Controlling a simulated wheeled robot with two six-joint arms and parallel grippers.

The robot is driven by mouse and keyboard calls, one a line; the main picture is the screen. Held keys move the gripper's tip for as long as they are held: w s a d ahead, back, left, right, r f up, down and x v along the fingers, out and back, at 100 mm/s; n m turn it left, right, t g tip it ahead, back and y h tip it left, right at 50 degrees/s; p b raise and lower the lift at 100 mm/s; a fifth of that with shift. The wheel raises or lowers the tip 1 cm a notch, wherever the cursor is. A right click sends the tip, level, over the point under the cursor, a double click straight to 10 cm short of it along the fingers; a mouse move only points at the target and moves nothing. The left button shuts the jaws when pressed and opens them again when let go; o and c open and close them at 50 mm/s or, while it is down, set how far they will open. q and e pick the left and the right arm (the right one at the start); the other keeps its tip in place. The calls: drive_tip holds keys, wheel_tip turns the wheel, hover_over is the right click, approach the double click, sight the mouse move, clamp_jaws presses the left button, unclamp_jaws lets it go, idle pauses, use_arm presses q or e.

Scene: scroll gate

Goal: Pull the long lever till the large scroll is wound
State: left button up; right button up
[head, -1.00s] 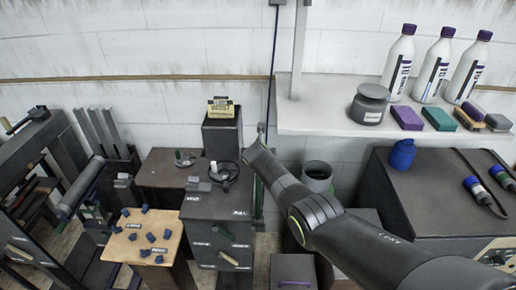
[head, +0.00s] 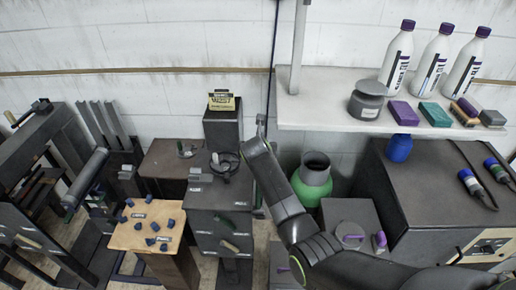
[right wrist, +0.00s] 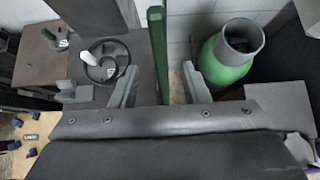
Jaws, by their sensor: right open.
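A long upright green bar (right wrist: 158,50), which looks like the long lever, shows in the right wrist view. My right gripper (right wrist: 160,84) is open, with one finger on each side of the bar in the picture; I cannot tell whether they touch it. In the head view my right gripper (head: 262,130) is beside the dark cabinet, and a short green piece of the bar (head: 257,192) shows by its right edge. A grey roller (head: 84,177), possibly the large scroll, sits in the dark frame at left. My left gripper is not in view.
A green jar (head: 313,180) stands just right of my right arm. A dark cabinet (head: 218,197) with a black ring (head: 224,164) on top stands to the left. A shelf (head: 315,118) with bottles is at upper right. A wooden stool (head: 130,236) holds several blue pieces.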

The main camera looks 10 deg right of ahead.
drive_tip(key=shift+v, duration=2.5)
drive_tip(key=s+d+f+m+g+b, duration=0.25)
drive_tip(key=s+f+m, duration=0.35)
drive_tip(key=f, duration=0.8)
drive_tip(key=s+d+f+m+g+y+b, duration=0.1)
drive_tip(key=s+d+f+m+b, duration=0.15)
drive_tip(key=s+f+m, duration=0.75)
drive_tip(key=s+d+f+g+b, duration=0.1)
drive_tip(key=s+d+f, duration=0.35)
drive_tip(key=f, duration=1.25)
drive_tip(key=s+d+f+m+g+b, duration=0.1)
drive_tip(key=s+f+m, duration=0.5)
drive_tip(key=s, duration=0.7)
drive_tip(key=s+d+f+m+g+b, duration=0.1)
drive_tip(key=s+d+f+m, duration=0.3)
drive_tip(key=s, duration=1)
drive_tip(key=s+d+f+m+g+b, duration=0.2)
drive_tip(key=s+f+m, duration=0.5)
drive_tip(key=s, duration=0.6)
wheel_tip(320, 180, down, 3)
drive_tip(key=shift+s+d+r+m+b, duration=0.2)
drive_tip(key=shift+d+m+b, duration=0.2)
drive_tip(key=shift+d+b, duration=0.25)
drive_tip(key=shift+c, duration=0.3)
